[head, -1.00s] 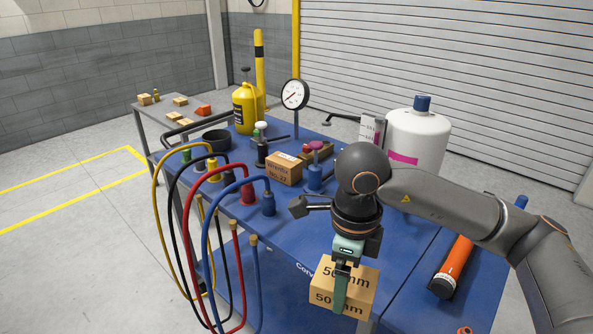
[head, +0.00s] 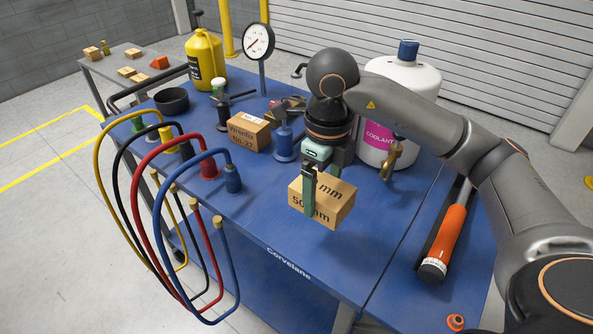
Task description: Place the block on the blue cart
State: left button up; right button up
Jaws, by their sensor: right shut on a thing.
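The tan block marked "50 mm" (head: 334,208) is held in my right gripper (head: 322,190), whose green-grey fingers point down over it. The blue cart (head: 268,222) fills the middle of the head view, with "Corvelane" on its front edge. The block is over the cart's blue top, a little behind the front edge. It looks level; I cannot tell whether its underside touches the top. My left gripper is not in view.
A carton (head: 248,133), a blue-based fitting (head: 284,145) and a white coolant jug (head: 397,85) stand behind the block. Coloured hoses (head: 150,150) loop over the cart's left side. An orange-handled tool (head: 445,240) lies right. Blue top around the block is clear.

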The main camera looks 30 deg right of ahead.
jog(key=w+d+f, duration=0.1)
jog(key=w+f, duration=0.1)
jog(key=w, duration=0.1)
jog(key=w+d+f, duration=0.1)
jog(key=w+f, duration=0.2)
jog(key=w+d+f, duration=0.1)
jog(key=w+f, duration=0.1)
jog(key=w, duration=0.1)
jog(key=shift+d+f, duration=0.15)
jog(key=shift+f, duration=0.05)
jog(key=shift+w+d+f, duration=0.1)
jog(key=shift+w+f, duration=0.15)
jog(key=shift+f, duration=0.2)
jog(key=shift+f+p, duration=0.55)
jog(key=shift+f, duration=0.9)
jog(key=shift+f, duration=0.1)
jog(key=shift+f, duration=0.15)
jog(key=o, duration=1.3)
jog(key=shift+c, duration=0.2)
